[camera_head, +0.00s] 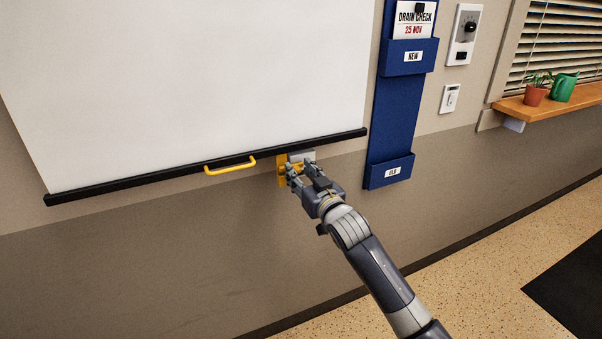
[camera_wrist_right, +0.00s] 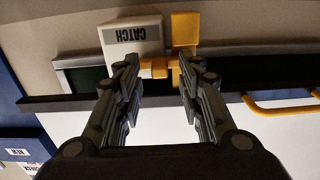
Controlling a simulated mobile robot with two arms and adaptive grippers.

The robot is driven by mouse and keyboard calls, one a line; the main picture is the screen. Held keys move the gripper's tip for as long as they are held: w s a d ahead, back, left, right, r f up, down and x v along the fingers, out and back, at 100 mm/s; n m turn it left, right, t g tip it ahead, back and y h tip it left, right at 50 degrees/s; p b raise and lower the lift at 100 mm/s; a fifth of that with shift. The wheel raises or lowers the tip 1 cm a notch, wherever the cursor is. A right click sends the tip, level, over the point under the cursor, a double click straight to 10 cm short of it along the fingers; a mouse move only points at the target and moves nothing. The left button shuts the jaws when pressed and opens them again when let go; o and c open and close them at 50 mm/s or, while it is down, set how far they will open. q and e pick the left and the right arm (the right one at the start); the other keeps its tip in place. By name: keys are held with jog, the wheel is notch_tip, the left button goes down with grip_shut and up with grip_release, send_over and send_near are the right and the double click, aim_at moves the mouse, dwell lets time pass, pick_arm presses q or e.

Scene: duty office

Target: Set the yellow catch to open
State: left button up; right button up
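The yellow catch (camera_head: 282,172) is on the wall just below the black bottom bar of the white screen. In the right wrist view, which shows it upside down, the yellow catch (camera_wrist_right: 185,32) sits beside a pale block labelled CATCH (camera_wrist_right: 132,36). A short yellow piece shows between my fingertips. My right gripper (camera_head: 298,170) is at the catch, and its fingers are apart in the wrist view (camera_wrist_right: 158,78), one on each side of the yellow piece. I cannot tell whether either finger touches it. My left gripper is in neither view.
A blue wall rack (camera_head: 394,115) is close on the right. The floor below is clear.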

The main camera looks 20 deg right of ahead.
jog(key=shift+c, duration=0.2)
grip_shut()
jog(key=d+p, duration=0.1)
jog(key=d, duration=0.2)
jog(key=shift+d+r, duration=0.1)
jog(key=shift+d, duration=0.15)
jog(key=shift+o, duration=0.2)
grip_release()
jog(key=shift+d, duration=0.2)
